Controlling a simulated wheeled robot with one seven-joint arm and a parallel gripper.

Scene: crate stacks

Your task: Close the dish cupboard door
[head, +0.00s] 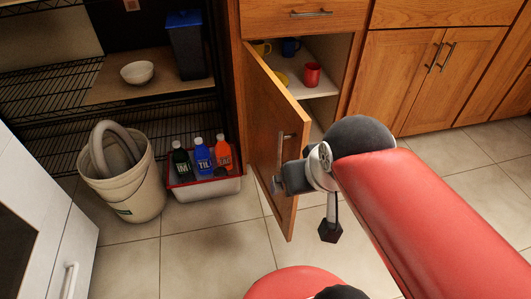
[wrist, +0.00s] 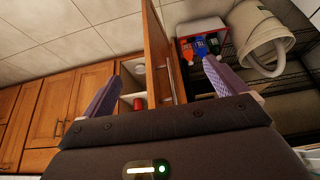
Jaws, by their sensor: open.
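The wooden dish cupboard door (head: 272,110) stands wide open, swung out from the cupboard in the head view. Its metal handle (head: 287,136) is on the left-facing side. My gripper (head: 279,184) is at the door's lower part, partly hidden by my wrist. In the wrist view my gripper (wrist: 163,72) is open, and the door (wrist: 157,45) shows edge-on between its two fingers. I cannot tell whether either finger touches it.
Left of the door stand a red and white crate (head: 205,188) with several bottles, and a beige bucket (head: 126,188) holding a grey hose. A wire shelf (head: 60,128) is behind them. Closed cabinets (head: 420,70) are on the right. The tiled floor (head: 200,250) in front is clear.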

